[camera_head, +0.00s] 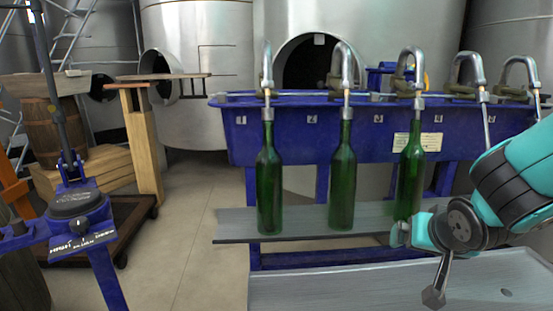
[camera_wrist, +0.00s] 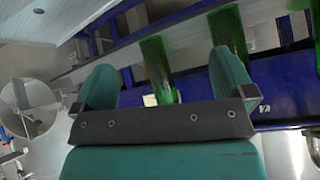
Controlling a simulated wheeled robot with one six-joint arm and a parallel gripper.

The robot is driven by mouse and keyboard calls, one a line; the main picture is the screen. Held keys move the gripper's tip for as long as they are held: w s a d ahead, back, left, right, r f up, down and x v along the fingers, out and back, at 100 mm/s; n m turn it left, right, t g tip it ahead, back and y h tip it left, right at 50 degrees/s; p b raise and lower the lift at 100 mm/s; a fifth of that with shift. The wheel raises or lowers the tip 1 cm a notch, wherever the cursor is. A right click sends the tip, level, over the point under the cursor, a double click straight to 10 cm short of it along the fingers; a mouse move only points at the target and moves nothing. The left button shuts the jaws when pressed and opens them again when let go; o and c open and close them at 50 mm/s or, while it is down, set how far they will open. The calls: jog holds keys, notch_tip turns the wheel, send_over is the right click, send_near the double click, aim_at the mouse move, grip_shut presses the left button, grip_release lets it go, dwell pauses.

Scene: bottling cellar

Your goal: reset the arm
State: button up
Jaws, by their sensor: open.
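My arm comes in from the right in the head view, with my gripper (camera_head: 404,234) low in front of the right bottle. In the wrist view my gripper (camera_wrist: 166,86) shows two teal fingers spread wide apart with nothing held between them. Three green bottles stand upright in a row under the spouts: a left bottle (camera_head: 269,185), a middle bottle (camera_head: 343,180) and a right bottle (camera_head: 410,170). My gripper hides the right bottle's base. In the wrist view one green bottle (camera_wrist: 157,65) shows beyond the gap, and another is partly behind the right finger.
The bottles stand on a grey shelf (camera_head: 230,228) below a blue filling trough (camera_head: 290,135) with several metal spouts. A grey tray (camera_head: 340,288) lies in front. A blue stand (camera_head: 80,205) and a wooden barrel (camera_head: 50,130) are at left. Floor (camera_head: 190,220) between is clear.

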jog(key=s+a+r+n+g+y, duration=0.35)
jog(key=s+a+n, duration=0.2)
jog(key=s, duration=0.35)
jog(key=s+a+r+n+g+y, duration=0.2)
jog(key=s+a+n+g, duration=0.2)
jog(key=s+a, duration=0.45)
notch_tip(320, 180, up, 26)
jog(key=s+d+n+p, duration=0.1)
jog(key=s+p, duration=0.2)
jog(key=p, duration=2.2)
jog(key=shift+f+g, duration=0.15)
jog(key=shift+g, duration=0.2)
